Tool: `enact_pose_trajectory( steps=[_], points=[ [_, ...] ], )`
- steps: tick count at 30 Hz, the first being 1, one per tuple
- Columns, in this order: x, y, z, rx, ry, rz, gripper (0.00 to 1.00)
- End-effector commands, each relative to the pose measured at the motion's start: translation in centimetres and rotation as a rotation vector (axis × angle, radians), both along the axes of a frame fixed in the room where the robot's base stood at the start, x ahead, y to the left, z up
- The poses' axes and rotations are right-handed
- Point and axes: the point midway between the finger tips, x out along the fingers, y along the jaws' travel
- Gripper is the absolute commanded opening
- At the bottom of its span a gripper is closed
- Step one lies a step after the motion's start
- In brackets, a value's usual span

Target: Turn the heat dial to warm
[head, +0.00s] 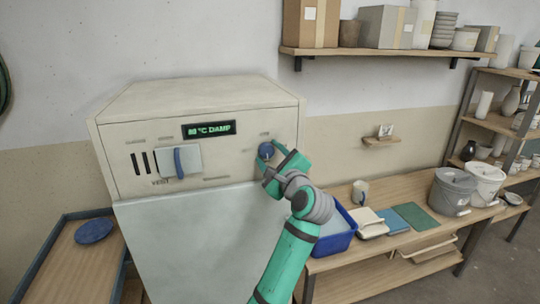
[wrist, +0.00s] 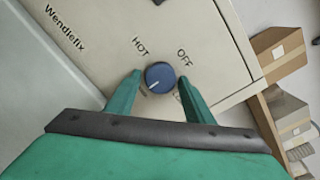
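The heat dial (wrist: 160,76) is a round blue knob with a white pointer line on the cream cabinet front. In the wrist view its pointer points down-left. HOT is printed up-left of it and OFF up-right; other labels below are partly hidden by the fingers. My gripper (wrist: 160,80) has one green finger on each side of the dial, with thin gaps showing; I see no clear contact. In the head view the dial (head: 266,151) is partly covered by my gripper (head: 275,162). The green display (head: 209,130) reads something like "80 °C DAMP".
A vent slider (head: 181,162) with a blue handle is on the cabinet's left. A workbench at right holds a blue tray (head: 335,240), a mug (head: 360,190) and grey and white buckets (head: 453,190). A shelf (head: 375,52) with boxes hangs above.

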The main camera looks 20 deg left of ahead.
Motion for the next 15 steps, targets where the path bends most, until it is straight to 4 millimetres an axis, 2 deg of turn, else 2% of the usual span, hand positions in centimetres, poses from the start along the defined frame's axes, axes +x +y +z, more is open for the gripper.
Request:
enact_pose_trajectory(
  steps=[10,15],
  points=[
    [-0.1,-0.1,0.1,0.001,-0.003,-0.001,0.56],
    [-1.2,-1.1,0.1,0.001,-0.003,-0.004,0.56]
  ],
)
